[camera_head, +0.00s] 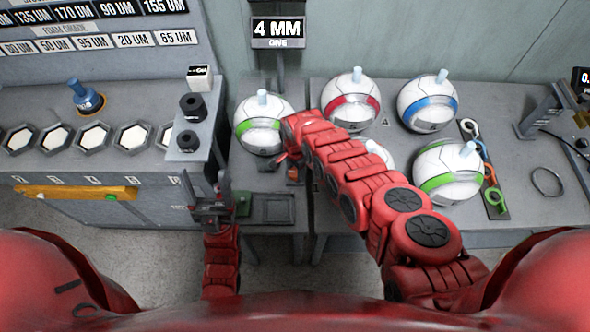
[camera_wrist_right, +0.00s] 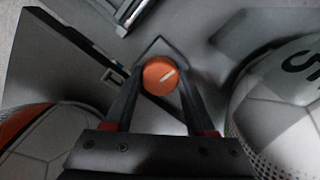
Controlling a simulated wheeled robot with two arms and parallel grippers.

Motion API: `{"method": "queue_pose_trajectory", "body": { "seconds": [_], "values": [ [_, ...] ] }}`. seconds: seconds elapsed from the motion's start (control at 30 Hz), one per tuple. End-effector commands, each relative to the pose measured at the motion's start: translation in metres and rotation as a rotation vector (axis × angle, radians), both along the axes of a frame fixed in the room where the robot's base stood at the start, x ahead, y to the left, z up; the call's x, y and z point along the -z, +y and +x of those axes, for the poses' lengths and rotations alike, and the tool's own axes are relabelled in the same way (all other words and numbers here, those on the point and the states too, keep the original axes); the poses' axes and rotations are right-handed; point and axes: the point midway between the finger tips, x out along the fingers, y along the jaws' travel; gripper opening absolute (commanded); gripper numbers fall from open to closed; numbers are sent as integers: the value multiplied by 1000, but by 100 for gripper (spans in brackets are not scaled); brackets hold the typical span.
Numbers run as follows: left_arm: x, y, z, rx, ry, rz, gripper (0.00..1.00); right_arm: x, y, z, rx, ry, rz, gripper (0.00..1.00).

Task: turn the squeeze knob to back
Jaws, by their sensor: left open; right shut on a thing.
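My right gripper (camera_wrist_right: 157,84) is shut on the knob, one finger on each side. In the head view my right gripper (camera_head: 285,161) reaches down at the table's middle, and the forearm hides part of that area. A small orange part (camera_head: 293,174) shows beside it. My left gripper (camera_head: 205,186) is open and empty, left of the knob, near the table's front edge.
White balls with green (camera_head: 262,124), red (camera_head: 351,101) and blue (camera_head: 428,102) bands stand around my right arm. Another green-banded ball (camera_head: 447,172) stands at the right. A square tray (camera_head: 273,208) lies near the front edge. Black knobs (camera_head: 192,107) stand on the left panel.

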Motion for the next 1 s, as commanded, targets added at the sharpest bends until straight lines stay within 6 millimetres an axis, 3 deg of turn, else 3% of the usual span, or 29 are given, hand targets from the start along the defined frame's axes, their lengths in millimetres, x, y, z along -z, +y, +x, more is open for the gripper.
{"method": "queue_pose_trajectory", "body": {
  "seconds": [0.57, 1.0],
  "values": [
    [10, 0, 0, 0, 0, 0, 71, 2, -1, 0, -547, 3, -1, 0],
    [31, 0, 0, 0, 0, 0, 71, 3, -1, 0, -965, 2, -1, 0]
  ]
}}
